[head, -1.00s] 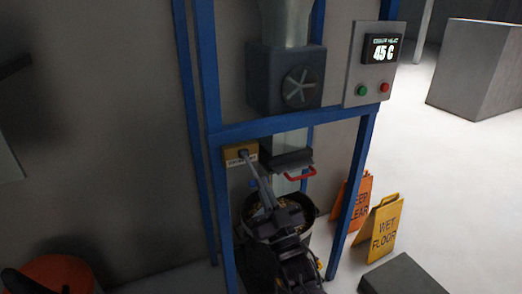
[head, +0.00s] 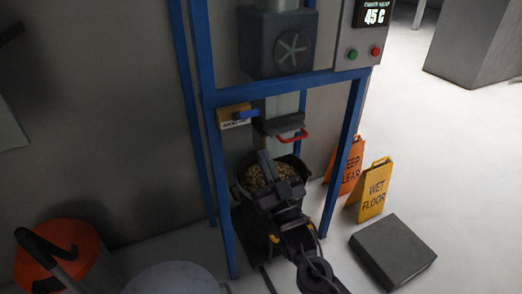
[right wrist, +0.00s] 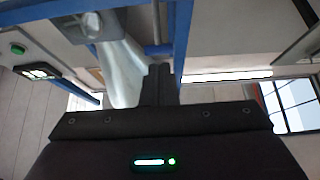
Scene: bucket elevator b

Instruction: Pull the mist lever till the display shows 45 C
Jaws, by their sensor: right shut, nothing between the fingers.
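The display (head: 375,16) on the grey panel reads 45 C; its lit screen also shows in the right wrist view (right wrist: 38,71). The mist lever appears to be the blue handle (head: 246,114) on a small yellow-brown box with a white label on the blue frame; the label is too small to read. My right gripper (head: 266,158) is below the lever, apart from it, in front of a dark bucket. Its fingers are together and empty, and show in the right wrist view (right wrist: 160,83). My left gripper is not in view.
A red handle (head: 292,136) sits at the chute outlet. The dark bucket (head: 240,192) holds grainy material. Blue posts (head: 212,170) flank it. Orange (head: 346,166) and yellow (head: 374,190) floor signs and a grey block (head: 392,250) stand right. An orange container (head: 62,262) stands left.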

